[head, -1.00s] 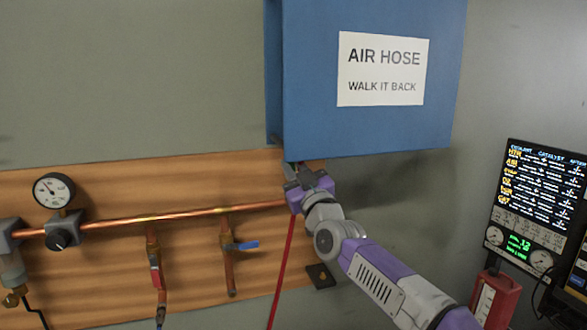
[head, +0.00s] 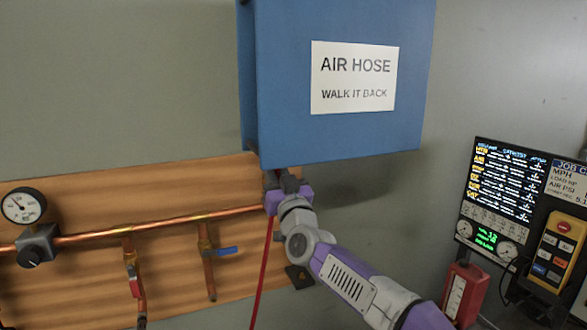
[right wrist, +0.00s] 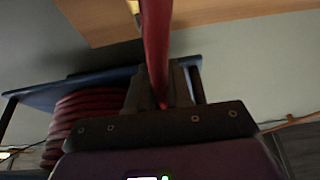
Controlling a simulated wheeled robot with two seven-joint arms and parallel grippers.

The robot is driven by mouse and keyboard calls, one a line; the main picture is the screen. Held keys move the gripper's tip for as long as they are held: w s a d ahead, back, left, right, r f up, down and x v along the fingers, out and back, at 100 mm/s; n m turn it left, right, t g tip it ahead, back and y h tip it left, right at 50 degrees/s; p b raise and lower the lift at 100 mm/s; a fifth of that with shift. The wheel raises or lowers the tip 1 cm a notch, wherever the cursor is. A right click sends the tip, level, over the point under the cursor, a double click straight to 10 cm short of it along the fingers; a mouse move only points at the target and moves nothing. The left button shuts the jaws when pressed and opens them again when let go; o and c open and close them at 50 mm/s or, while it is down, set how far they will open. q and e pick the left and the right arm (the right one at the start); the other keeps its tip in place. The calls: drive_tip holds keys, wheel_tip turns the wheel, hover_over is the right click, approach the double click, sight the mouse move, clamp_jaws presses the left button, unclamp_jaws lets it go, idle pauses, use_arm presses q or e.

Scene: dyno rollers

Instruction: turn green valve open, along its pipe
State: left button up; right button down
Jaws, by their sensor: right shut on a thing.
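No green valve handle shows in either view. On the wooden board, a red-handled valve (head: 133,281) stands with its handle along its vertical drop pipe. To its right, a blue-handled valve (head: 224,251) has its handle across its pipe. My right gripper (head: 286,182) is just below the blue box, at the right end of the copper pipe. It is shut on the red hose (head: 262,275), which also runs between the fingers in the right wrist view (right wrist: 156,50). The pipe behind this gripper is hidden. My left gripper is not in view.
The blue air hose box (head: 345,130) overhangs my right gripper. A coil of red hose (right wrist: 85,120) shows in the wrist view. The copper pipe (head: 170,223) carries a gauge (head: 23,205) at left. A screen (head: 500,190) and yellow pendant (head: 556,250) are at right.

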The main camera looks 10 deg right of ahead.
drive_tip(key=c, duration=1)
unclamp_jaws()
drive_tip(key=shift+b+v, duration=1)
drive_tip(key=shift+v, duration=2.8)
